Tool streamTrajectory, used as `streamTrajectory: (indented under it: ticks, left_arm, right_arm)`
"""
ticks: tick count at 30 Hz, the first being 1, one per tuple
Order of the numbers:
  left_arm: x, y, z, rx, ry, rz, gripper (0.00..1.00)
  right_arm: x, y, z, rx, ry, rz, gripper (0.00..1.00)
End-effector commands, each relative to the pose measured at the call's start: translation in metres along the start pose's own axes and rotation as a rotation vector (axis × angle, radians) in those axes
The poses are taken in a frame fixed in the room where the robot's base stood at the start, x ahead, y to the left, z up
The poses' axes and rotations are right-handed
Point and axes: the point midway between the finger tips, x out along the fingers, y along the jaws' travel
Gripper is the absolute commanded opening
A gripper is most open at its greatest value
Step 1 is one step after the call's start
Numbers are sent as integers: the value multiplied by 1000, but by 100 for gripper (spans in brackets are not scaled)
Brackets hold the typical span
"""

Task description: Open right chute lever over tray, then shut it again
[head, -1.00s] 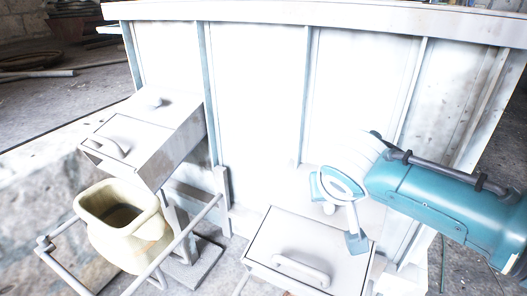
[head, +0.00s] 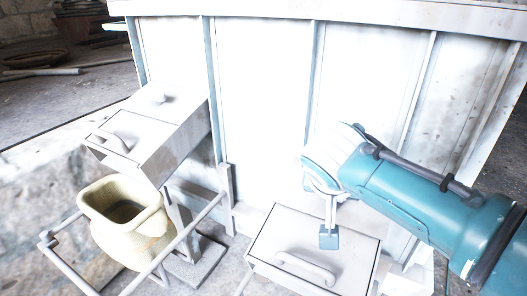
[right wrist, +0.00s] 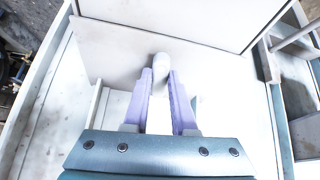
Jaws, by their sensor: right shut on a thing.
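The right chute (head: 268,243) is a pale box with a curved handle (head: 305,268), low in the middle of the head view. My right gripper (head: 328,238) is over its top face, coming from the right. In the right wrist view, the pale fingers of my right gripper (right wrist: 160,80) are closed around a white rounded lever knob (right wrist: 160,64). In the head view the hand mostly hides this lever. I cannot make out a tray under the right chute. My left gripper is out of view.
A left chute (head: 130,130) with a similar handle and a small knob (head: 152,98) sits on the pale panel wall (head: 258,100). A cream pot (head: 150,235) stands in a rail frame (head: 196,225) below it.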

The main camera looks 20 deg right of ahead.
Motion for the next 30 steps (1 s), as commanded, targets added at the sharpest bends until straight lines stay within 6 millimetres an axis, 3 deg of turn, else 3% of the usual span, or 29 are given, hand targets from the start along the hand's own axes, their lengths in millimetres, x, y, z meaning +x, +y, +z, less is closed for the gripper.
streamTrajectory:
  ticks: [2, 3, 10, 20, 30]
  left_arm:
    - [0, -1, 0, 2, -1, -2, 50]
    - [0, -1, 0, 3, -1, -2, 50]
    - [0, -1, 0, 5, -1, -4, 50]
    - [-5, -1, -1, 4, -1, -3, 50]
    - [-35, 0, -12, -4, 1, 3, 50]
  right_arm:
    - [0, 0, 0, 0, -1, 0, 0]
    - [0, 0, 0, 0, -1, 0, 29]
    - [0, 0, 0, -1, 0, 0, 55]
    - [-7, 0, -1, -1, 1, -2, 55]
    - [-69, 0, -2, -1, -1, -4, 55]
